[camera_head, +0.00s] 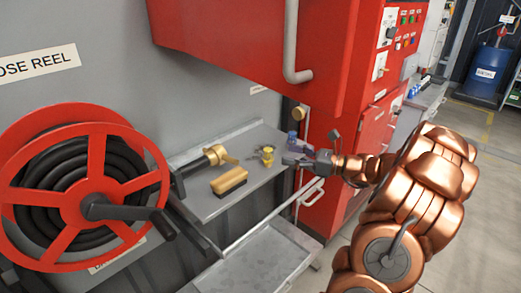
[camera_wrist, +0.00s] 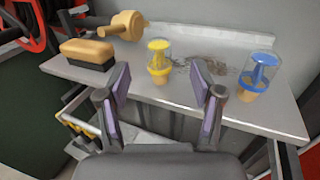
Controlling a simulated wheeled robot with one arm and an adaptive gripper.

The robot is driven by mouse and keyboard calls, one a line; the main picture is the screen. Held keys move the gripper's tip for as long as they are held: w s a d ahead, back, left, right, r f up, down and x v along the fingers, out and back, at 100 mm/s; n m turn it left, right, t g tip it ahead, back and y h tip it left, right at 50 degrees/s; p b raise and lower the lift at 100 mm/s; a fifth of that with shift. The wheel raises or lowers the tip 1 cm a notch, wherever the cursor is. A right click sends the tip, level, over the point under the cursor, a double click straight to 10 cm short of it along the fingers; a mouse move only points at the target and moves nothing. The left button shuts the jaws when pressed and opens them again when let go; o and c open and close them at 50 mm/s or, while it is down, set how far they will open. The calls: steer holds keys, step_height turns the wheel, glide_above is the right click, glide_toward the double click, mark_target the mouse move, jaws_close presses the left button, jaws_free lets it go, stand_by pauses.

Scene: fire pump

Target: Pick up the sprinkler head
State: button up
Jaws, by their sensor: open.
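A sprinkler head with a yellow top and brass base (camera_head: 267,156) stands upright on the grey shelf (camera_head: 205,207). In the wrist view the yellow sprinkler head (camera_wrist: 158,62) lies ahead, between the lines of the two fingers and beyond their tips. A second sprinkler head, blue-topped (camera_wrist: 261,72), stands to the right on the same shelf, and in the head view it shows partly behind my gripper (camera_head: 293,137). My gripper (camera_head: 290,158) is open and empty at the shelf's right end. Its fingers (camera_wrist: 162,88) touch neither head.
A wood-backed brush (camera_head: 229,178) and a brass-coloured fitting (camera_head: 217,155) sit left on the shelf. A red hose reel (camera_head: 90,190) stands left, a red cabinet (camera_head: 318,120) right. An open drawer (camera_head: 262,262) lies below.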

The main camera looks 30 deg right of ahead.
mark_target(268, 152)
steer(key=shift+f+p+x, duration=0.15)
steer(key=shift+p+x, duration=0.35)
steer(key=shift+x, duration=1.5)
steer(key=shift+f+p+x, duration=0.15)
steer(key=shift+p+x, duration=0.3)
steer(key=shift+x, duration=1.5)
steer(key=shift+a, duration=0.1)
steer(key=shift+s, duration=0.1)
jaws_close()
